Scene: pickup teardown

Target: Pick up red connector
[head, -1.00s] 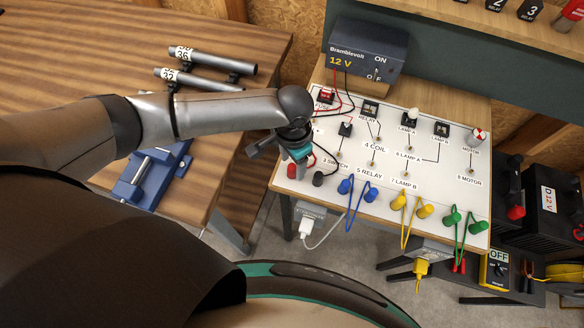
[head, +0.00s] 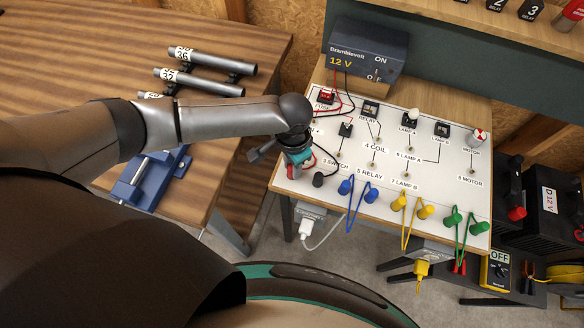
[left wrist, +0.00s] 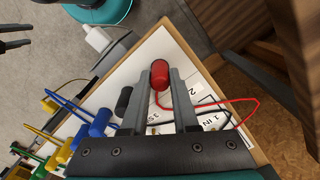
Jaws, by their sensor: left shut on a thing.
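The red connector (left wrist: 159,75) is a short red cylinder with a red wire. In the left wrist view it sits between the fingertips of my left gripper (left wrist: 160,85), which is shut on it. In the head view the left gripper (head: 295,162) is low over the left front of the white board (head: 335,187) and mostly hides the connector. I cannot tell whether the connector is lifted off the board. My right gripper (left wrist: 18,35) appears at the top left of the left wrist view, with its two dark fingers apart and empty.
A black connector (head: 318,179) stands close beside the left gripper. Blue (head: 345,187), yellow (head: 398,203) and green (head: 452,219) connectors with wires line the board's front edge. The 12 V supply (head: 366,50) stands behind. A wooden table (head: 90,60) with metal tubes is at left.

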